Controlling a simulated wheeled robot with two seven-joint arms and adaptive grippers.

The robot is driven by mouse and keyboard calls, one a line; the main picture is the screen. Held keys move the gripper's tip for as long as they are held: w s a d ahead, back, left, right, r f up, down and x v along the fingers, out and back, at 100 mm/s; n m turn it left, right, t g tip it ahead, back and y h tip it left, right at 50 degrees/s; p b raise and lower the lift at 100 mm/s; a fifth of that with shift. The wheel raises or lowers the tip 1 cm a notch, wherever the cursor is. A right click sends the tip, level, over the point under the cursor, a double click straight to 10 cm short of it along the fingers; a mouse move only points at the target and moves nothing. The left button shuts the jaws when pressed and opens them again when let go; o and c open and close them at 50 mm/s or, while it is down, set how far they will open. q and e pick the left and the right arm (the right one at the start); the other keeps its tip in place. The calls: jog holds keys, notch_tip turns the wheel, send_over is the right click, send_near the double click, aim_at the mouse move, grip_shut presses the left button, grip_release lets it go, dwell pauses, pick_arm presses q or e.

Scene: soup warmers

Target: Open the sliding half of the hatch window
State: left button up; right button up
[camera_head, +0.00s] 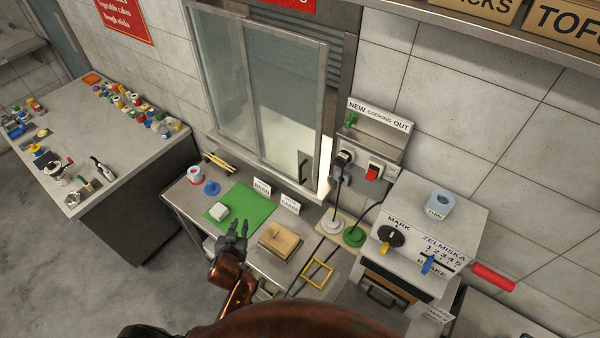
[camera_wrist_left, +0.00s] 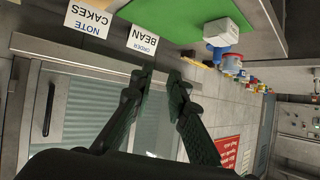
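The hatch window is set in the tiled wall at the top middle of the head view. Its fixed pane (camera_head: 222,85) is on the left. The sliding half (camera_head: 285,95) is on the right, with a small dark handle (camera_head: 303,165) at its lower right. A bright strip shows to the right of its frame. In the left wrist view the window (camera_wrist_left: 85,105) appears upside down, with the upright handle (camera_wrist_left: 48,110) at left. My left gripper (camera_head: 236,230) is open and empty above the counter, in front of and apart from the window. My right gripper is out of view.
The counter holds a green mat (camera_head: 250,208) with a white block (camera_head: 219,211), a wooden block (camera_head: 279,240), small signs (camera_head: 290,204) and a yellow square frame (camera_head: 318,273). A switch panel (camera_head: 374,172) and a white appliance (camera_head: 470,220) stand right of the window.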

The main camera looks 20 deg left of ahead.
pick_arm(q)
jog(key=w+d+r+m+t+h, duration=0.1)
jog(key=w+d+r+t, duration=0.15)
jog(key=w+d, duration=0.2)
jog(key=w+d+r+t+h, duration=0.1)
jog(key=w+d+r+t, duration=0.15)
jog(key=w, duration=0.25)
jog(key=m+t+h, duration=0.1)
jog(key=m+h, duration=0.2)
jog(key=h, duration=0.1)
send_near(300, 174)
jog(key=w, duration=0.6)
jog(key=w+d, duration=0.1)
jog(key=w, duration=0.2)
jog(key=shift+w+d+f, duration=0.2)
jog(key=shift+w+f, duration=0.05)
jog(key=shift+w, duration=0.05)
jog(key=shift+w+d, duration=0.1)
jog(key=shift+w, duration=0.4)
jog(key=shift+c, duration=0.7)
grip_shut()
